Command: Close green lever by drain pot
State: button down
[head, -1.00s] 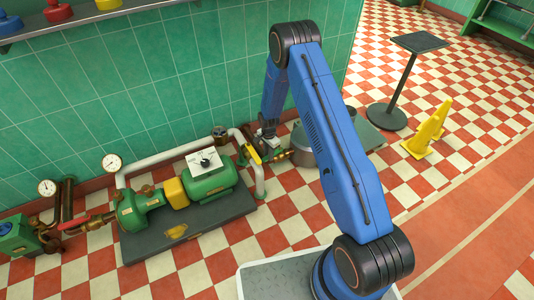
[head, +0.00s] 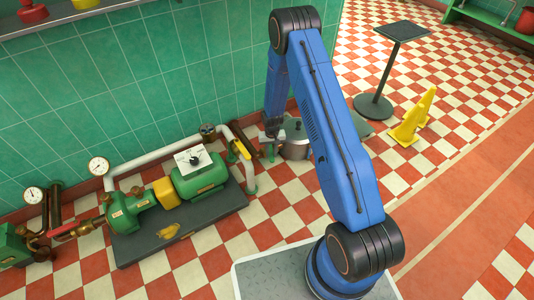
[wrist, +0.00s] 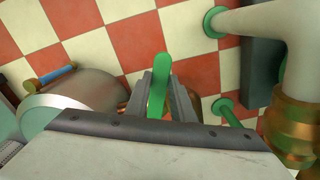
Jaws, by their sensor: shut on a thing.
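The green lever (wrist: 158,82) stands between the two fingers of my gripper (wrist: 162,90) in the wrist view. The gripper is shut on it, and the lever's rounded end sticks out past the fingertips. The valve body under the lever is mostly hidden by the fingers. The steel drain pot (wrist: 75,98) is just left of the gripper in the wrist view. In the head view the pot (head: 295,150) stands on the floor by the wall, partly behind my arm. My gripper (head: 270,138) is low beside it there, and the lever cannot be made out.
A white pipe (head: 228,133) with a yellow lever (head: 243,149) runs left of the gripper to a green pump (head: 200,180) on a dark base. The pipe's brass fitting (wrist: 288,130) is close on the right in the wrist view. Yellow cones (head: 412,120) and a black stand (head: 374,106) are at right.

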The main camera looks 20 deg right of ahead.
jog(key=shift+w+d+n, duration=0.15)
jog(key=shift+d+n, duration=1.6)
jog(key=shift+n, duration=0.55)
jog(key=c, duration=1.5)
grip_release()
jog(key=shift+d, duration=0.1)
jog(key=shift+r, duration=0.1)
notch_tip(320, 180, up, 17)
jog(key=shift+r, duration=0.1)
